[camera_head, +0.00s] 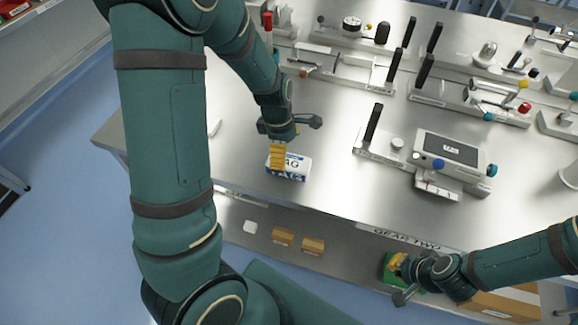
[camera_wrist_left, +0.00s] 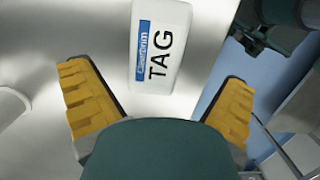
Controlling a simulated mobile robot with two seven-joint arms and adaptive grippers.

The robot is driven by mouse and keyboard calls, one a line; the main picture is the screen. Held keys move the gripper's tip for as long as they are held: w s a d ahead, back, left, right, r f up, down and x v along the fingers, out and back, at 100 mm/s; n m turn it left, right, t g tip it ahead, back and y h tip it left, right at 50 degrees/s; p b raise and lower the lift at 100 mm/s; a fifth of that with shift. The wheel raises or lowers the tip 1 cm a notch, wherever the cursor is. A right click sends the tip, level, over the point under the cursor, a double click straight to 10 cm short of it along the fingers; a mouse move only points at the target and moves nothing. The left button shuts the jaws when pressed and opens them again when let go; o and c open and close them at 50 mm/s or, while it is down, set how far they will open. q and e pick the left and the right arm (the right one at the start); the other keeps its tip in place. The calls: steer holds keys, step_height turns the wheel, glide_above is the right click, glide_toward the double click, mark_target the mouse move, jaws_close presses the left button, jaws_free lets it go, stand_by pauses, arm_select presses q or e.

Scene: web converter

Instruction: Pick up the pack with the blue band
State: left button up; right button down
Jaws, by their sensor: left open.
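The pack (camera_head: 296,170) is a small white box with a blue band and the black letters TAG. It lies on the steel table near its front edge. In the left wrist view the pack (camera_wrist_left: 170,62) shows with its blue band along the left side. My left gripper (camera_head: 277,156) is open over the pack, its yellow finger covering part of it. In the left wrist view the two fingers (camera_wrist_left: 156,80) stand wide apart on either side of the pack, with nothing between them held. My right gripper (camera_head: 397,264) is low at the right, below the table's front edge; its opening is unclear.
A grey instrument (camera_head: 450,152) with blue knobs and a black-handled fixture (camera_head: 374,140) stand right of the pack. More fixtures line the back of the table. Small brown boxes (camera_head: 283,236) sit on a lower shelf. A green item (camera_head: 388,270) is by my right gripper.

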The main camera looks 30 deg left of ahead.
mark_target(288, 161)
arm_select(q)
steer(key=shift+w+d+f+b, duration=0.15)
steer(key=shift+f+b, duration=0.15)
steer(key=shift+f, duration=1.25)
steer(key=shift+w+f+b, duration=0.1)
steer(key=shift+f+b, duration=0.2)
steer(key=shift+f, duration=1.2)
steer(key=c, duration=1.3)
